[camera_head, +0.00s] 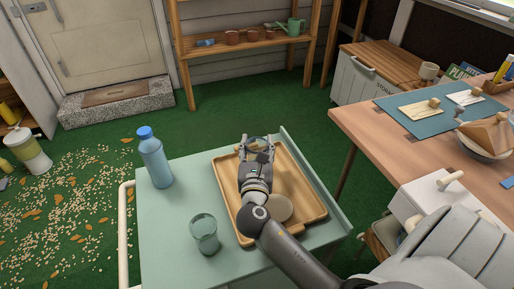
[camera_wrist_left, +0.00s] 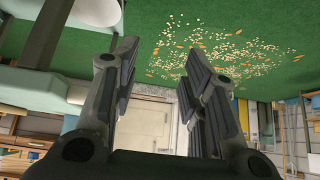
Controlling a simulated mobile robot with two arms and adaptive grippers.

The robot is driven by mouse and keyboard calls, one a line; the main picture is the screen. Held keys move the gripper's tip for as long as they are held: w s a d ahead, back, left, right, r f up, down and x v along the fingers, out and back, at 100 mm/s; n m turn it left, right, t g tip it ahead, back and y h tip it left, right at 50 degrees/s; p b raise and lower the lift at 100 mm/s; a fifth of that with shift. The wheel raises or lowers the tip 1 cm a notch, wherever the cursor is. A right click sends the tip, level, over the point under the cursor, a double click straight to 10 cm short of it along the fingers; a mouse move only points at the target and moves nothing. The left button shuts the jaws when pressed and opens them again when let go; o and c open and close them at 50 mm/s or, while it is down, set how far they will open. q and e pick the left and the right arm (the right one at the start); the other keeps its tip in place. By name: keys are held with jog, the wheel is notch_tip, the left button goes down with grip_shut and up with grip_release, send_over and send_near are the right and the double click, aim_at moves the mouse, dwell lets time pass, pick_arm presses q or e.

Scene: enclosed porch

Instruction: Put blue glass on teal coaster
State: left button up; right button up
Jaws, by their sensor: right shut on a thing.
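My right gripper (camera_head: 258,149) reaches over the far part of a wooden tray (camera_head: 236,206) in the head view. It is shut on a glass (camera_head: 257,141), of which only a bluish rim shows; the fingers hide the rest. I cannot tell whether the glass touches the tray. A round beige coaster (camera_head: 279,207) lies in the tray, beside my right arm. A greenish clear glass (camera_head: 205,232) stands on the cart, left of the tray. I cannot make out a teal coaster. My left gripper (camera_wrist_left: 163,65) is open and empty in the left wrist view.
The tray sits on a pale green cart (camera_head: 166,218) with a raised right edge. A blue bottle (camera_head: 154,158) stands at its far left. A wooden table (camera_head: 404,140) with a teal mat (camera_head: 426,116) is at right. Seeds and leaves litter the green floor at left.

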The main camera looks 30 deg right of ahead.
jog(key=o, duration=1.1)
jog(key=shift+f, duration=0.1)
jog(key=shift+c, duration=0.2)
pick_arm(q)
jog(key=shift+w, duration=0.1)
pick_arm(e)
jog(key=shift+s+a, duration=0.1)
jog(key=shift+s, duration=0.05)
pick_arm(q)
jog(key=s+a+f+g+y+p, duration=0.1)
jog(key=s+a+f+g, duration=0.1)
jog(key=s, duration=0.4)
jog(key=shift+s+g, duration=0.35)
jog(key=shift+g, duration=0.45)
pick_arm(e)
jog(key=v, duration=1.1)
jog(key=shift+s+a, duration=0.2)
jog(key=shift+s, duration=0.1)
